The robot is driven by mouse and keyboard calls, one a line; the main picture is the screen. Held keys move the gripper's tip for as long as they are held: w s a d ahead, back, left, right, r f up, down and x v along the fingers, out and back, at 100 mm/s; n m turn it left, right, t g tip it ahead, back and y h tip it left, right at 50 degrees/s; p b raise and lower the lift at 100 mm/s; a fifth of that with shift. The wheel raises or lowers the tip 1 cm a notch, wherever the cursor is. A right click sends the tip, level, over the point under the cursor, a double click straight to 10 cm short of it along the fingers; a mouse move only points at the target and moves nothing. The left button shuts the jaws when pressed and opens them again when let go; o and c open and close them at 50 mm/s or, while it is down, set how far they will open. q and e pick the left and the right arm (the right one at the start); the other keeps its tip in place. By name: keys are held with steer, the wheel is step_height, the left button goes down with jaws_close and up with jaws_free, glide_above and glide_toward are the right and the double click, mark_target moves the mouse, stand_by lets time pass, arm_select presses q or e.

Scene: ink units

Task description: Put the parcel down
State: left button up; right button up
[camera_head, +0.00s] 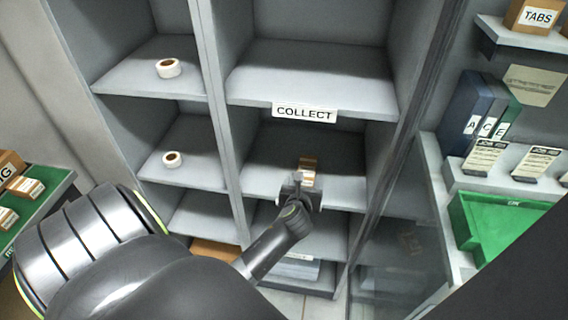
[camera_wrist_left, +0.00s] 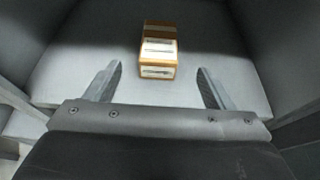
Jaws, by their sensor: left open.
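The parcel is a small brown cardboard box (camera_head: 308,170) with a white label. It rests on a shelf (camera_head: 344,188) of the grey cabinet, in the compartment below the COLLECT sign (camera_head: 304,113). In the left wrist view the parcel (camera_wrist_left: 158,52) sits ahead of and between the two fingers. My left gripper (camera_head: 301,184) is at the front of that compartment. Its fingers (camera_wrist_left: 160,84) are spread wide, with a gap on both sides of the parcel. The gripper hides the parcel's lower part in the head view. My right gripper is not in view.
Binders (camera_head: 478,108) and a green bin (camera_head: 500,228) are on the right. A green-topped surface with boxes (camera_head: 24,187) is at the far left. The shelf above the COLLECT sign is empty.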

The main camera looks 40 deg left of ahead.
arm_select(q)
steer(key=s+d+r+n+t+h, duration=0.1)
steer(key=s+d+n+t+h, duration=0.25)
steer(key=n, duration=0.95)
steer(key=s+d+f+n+g+h, duration=0.1)
steer(key=s+f+n+g, duration=0.25)
steer(key=f, duration=0.65)
steer(key=s+f+n+g+h, duration=0.1)
steer(key=s+f+n+g, duration=0.2)
steer(key=f, duration=0.6)
steer(key=s+f+n+g, duration=0.3)
steer(key=s+f+n, duration=0.2)
steer(key=s+f, duration=1.05)
steer(key=s+f+n+g, duration=0.2)
steer(key=s, duration=0.8)
steer(key=s+d+f+n+g, duration=0.1)
steer(key=s+f+n+g, duration=0.1)
steer(key=s, duration=0.7)
steer(key=shift+s+d+f+n+h, duration=0.15)
steer(key=shift+s+f+n+h, duration=0.2)
steer(key=shift+f+n, duration=0.45)
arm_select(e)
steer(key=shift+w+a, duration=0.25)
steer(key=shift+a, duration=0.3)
